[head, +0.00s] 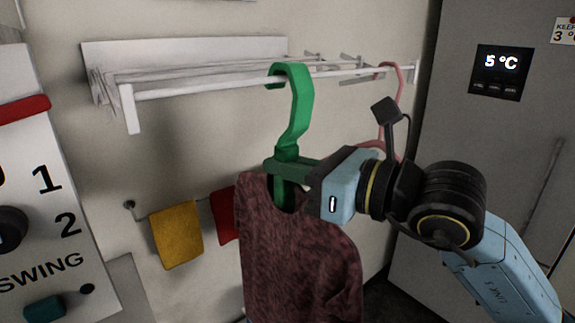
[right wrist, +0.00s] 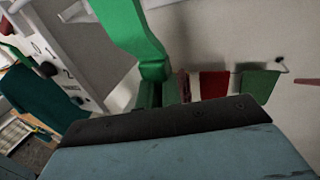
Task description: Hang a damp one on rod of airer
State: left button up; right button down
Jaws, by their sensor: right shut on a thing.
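My right gripper (head: 300,182) is shut on a green hanger (head: 292,125) just below its hook, and the hanger's neck also shows in the right wrist view (right wrist: 135,40). A dark maroon speckled garment (head: 295,255) hangs from this hanger. The hanger's hook is up at the front rod (head: 200,88) of the white wall airer (head: 128,105), with its open side to the left. In the head view the hook overlaps the rod; I cannot tell whether it rests on it. My left gripper is not in view.
A pink hanger (head: 399,85) is on the airer's right part, partly behind my right arm. A low wall rail holds a yellow cloth (head: 176,235) and a red cloth (head: 224,215). A grey cabinet with a display (head: 500,70) stands right; a white machine (head: 45,200) stands left.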

jog(key=c, duration=1.5)
grip_release()
jog(key=b+v, duration=0.8)
jog(key=v, duration=0.5)
jog(key=shift+s, duration=0.15)
jog(key=shift+d, duration=0.1)
